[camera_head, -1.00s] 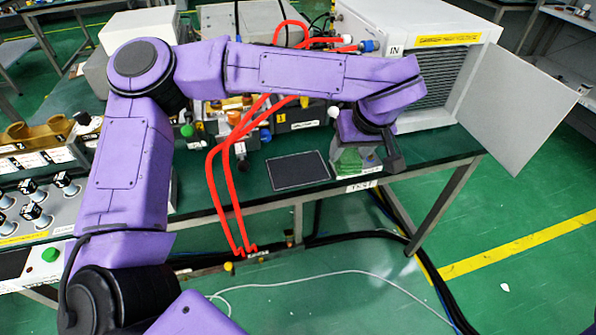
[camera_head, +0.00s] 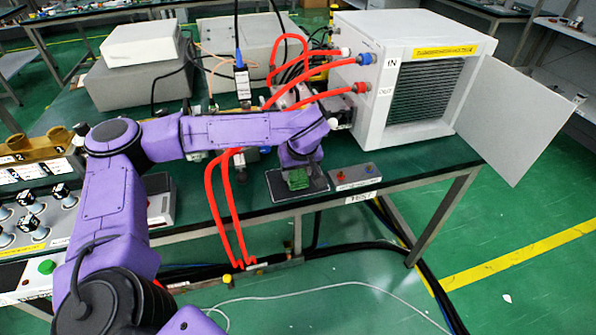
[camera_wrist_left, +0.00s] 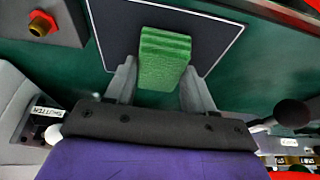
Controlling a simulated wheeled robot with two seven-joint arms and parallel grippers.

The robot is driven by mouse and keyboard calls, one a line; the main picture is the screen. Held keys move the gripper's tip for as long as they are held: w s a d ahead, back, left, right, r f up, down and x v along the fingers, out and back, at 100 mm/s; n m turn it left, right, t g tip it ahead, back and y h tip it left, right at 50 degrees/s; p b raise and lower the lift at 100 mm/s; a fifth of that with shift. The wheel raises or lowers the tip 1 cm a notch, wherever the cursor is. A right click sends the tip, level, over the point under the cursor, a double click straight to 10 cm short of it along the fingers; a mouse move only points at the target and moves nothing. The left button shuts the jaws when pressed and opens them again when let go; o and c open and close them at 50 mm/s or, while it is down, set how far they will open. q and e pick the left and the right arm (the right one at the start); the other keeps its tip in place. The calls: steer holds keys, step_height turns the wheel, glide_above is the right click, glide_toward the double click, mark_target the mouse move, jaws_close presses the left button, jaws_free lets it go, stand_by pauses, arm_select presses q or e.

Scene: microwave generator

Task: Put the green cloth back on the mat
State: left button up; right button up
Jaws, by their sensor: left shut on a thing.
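The green cloth (camera_head: 297,179) is a small folded block. It also shows in the left wrist view (camera_wrist_left: 163,58), between the two grey fingers of my left gripper (camera_wrist_left: 160,78). My left gripper (camera_head: 298,167) is shut on the cloth and points down over the mat. The mat (camera_head: 279,190) is a dark rectangle with a thin pale border on the green bench. In the left wrist view the mat (camera_wrist_left: 215,38) lies beneath the cloth. I cannot tell whether the cloth touches it. My right gripper is not in view.
Red hoses (camera_head: 218,200) hang left of the mat and run to the white unit (camera_head: 400,85), whose door (camera_head: 515,115) stands open. The bench's front edge is close.

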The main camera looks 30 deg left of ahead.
arm_select(q)
steer(key=shift+f, duration=0.3)
steer(key=o, duration=1.1)
steer(key=v, duration=1.2)
steer(key=shift+d+p, duration=0.1)
steer(key=shift+p, duration=0.25)
